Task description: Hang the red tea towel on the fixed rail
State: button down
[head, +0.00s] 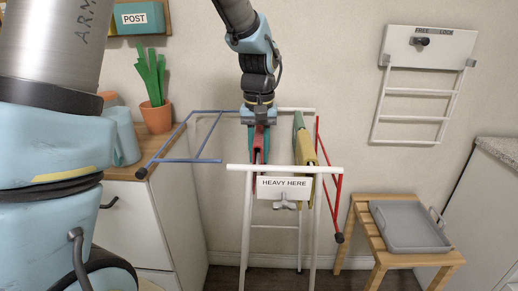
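A white drying frame (247,230) stands in the middle, with a front top bar (285,168), a back bar and a "HEAVY HERE" sign (284,187). I cannot tell which bar is the fixed rail. The red tea towel (259,138) shows as a narrow strip directly under my gripper (258,127), between the back and front bars, with a teal strip beside it. My gripper points down at the back bar and hides part of it. Its fingertips merge with the red and teal strips, so I cannot tell whether they grip the cloth.
Green and yellow cloths (305,150) hang just right of my gripper. A blue wing (193,161) juts left and a red wing (338,185) droops right. A cabinet with a potted plant (155,115) stands left. A wooden stool with a grey tray (410,226) and a wall rack (415,90) are right.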

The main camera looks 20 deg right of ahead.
jog(key=shift+f+b, duration=0.8)
jog(key=shift+f, duration=0.85)
jog(key=c, duration=0.6)
grip_release()
jog(key=shift+r, duration=0.1)
